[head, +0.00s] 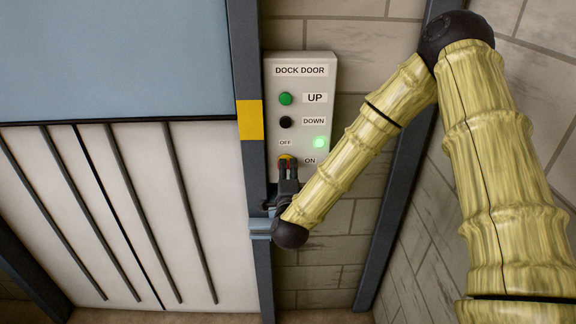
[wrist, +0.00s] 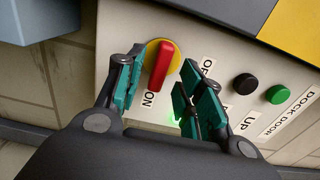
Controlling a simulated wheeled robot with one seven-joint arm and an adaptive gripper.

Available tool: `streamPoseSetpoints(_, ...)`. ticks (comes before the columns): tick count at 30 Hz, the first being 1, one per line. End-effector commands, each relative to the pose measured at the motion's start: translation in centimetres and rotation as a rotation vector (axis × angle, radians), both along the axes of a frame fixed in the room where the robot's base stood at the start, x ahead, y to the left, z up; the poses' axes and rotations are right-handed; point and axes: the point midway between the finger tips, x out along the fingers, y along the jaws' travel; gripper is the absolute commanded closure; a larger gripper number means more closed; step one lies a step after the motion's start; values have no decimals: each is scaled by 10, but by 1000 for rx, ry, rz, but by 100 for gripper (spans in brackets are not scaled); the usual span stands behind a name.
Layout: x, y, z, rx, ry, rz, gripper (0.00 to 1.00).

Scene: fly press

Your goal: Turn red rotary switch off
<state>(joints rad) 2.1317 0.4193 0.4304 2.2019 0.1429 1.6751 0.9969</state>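The red rotary switch (wrist: 161,64) sits on a yellow disc on the control panel. In the wrist view its handle lies lengthwise toward the ON label (wrist: 150,101), with the OFF label (wrist: 206,68) off to the right. In the head view the switch's yellow disc (head: 286,157) shows above my gripper, which hides most of the handle. My gripper (wrist: 163,88) is open, with one green-padded finger on each side of the handle. Visible gaps separate the pads from it.
The panel (head: 328,84) also carries a green UP button (head: 285,99), a black DOWN button (head: 286,122) and a lit green lamp (head: 319,142). A dark door post (head: 246,50) with a yellow band stands close at left, beside the dock door (head: 200,200). A brick wall lies behind.

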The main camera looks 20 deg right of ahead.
Motion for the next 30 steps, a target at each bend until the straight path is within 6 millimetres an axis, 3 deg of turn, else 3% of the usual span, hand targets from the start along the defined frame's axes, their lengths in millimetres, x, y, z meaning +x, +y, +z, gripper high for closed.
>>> streamPoseSetpoints(6, 13, -4, 0, 0, 0, 0, 62)
streamPoseSetpoints(15, 15, -4, -1, 0, 1, 1, 62)
streamPoseSetpoints(22, 15, -4, -1, 0, 1, 1, 100)
streamPoseSetpoints(30, 14, -4, -1, -11, 4, 1, 100)
